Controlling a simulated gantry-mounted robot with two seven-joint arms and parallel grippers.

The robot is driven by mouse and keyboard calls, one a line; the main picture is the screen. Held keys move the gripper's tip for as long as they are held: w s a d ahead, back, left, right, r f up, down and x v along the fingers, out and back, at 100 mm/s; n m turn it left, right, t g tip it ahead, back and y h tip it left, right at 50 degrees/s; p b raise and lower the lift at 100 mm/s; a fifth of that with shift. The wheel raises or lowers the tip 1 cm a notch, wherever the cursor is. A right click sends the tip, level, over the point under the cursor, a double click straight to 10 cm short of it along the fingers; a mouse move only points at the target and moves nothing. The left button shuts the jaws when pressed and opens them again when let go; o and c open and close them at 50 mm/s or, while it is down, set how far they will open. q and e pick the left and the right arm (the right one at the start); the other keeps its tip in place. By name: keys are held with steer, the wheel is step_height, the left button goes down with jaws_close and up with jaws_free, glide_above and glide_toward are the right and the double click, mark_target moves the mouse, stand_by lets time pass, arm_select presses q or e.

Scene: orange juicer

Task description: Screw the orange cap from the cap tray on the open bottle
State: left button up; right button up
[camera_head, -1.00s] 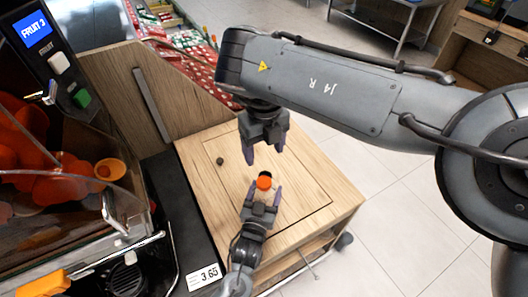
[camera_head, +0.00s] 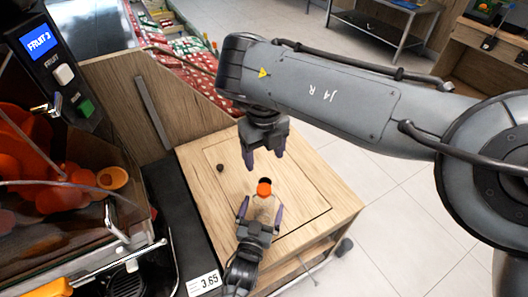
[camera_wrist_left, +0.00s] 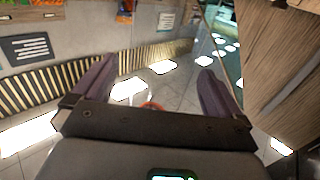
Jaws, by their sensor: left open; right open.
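An orange cap (camera_head: 264,189) sits on top of a pale bottle (camera_head: 263,209) on the wooden cabinet top in the head view. Whether the cap is screwed tight I cannot tell. My left gripper (camera_head: 262,206) is open, with its fingers on either side of the bottle and apart from it. In the left wrist view its two fingers (camera_wrist_left: 156,84) are spread wide, and a bit of an orange-red ring (camera_wrist_left: 152,106) shows behind the gripper body. My right gripper (camera_head: 264,160) is open and empty, above and beyond the bottle. I cannot make out a cap tray.
The wooden cabinet top (camera_head: 315,190) has a small dark knob (camera_head: 221,167) and free room around the bottle. The juicer (camera_head: 60,150) stands at the left, with a price label (camera_head: 204,282) nearby. My right arm spans the upper right.

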arm_select(q)
steer(key=p+v, duration=0.1)
steer(key=v, duration=0.6)
steer(key=shift+s, duration=0.15)
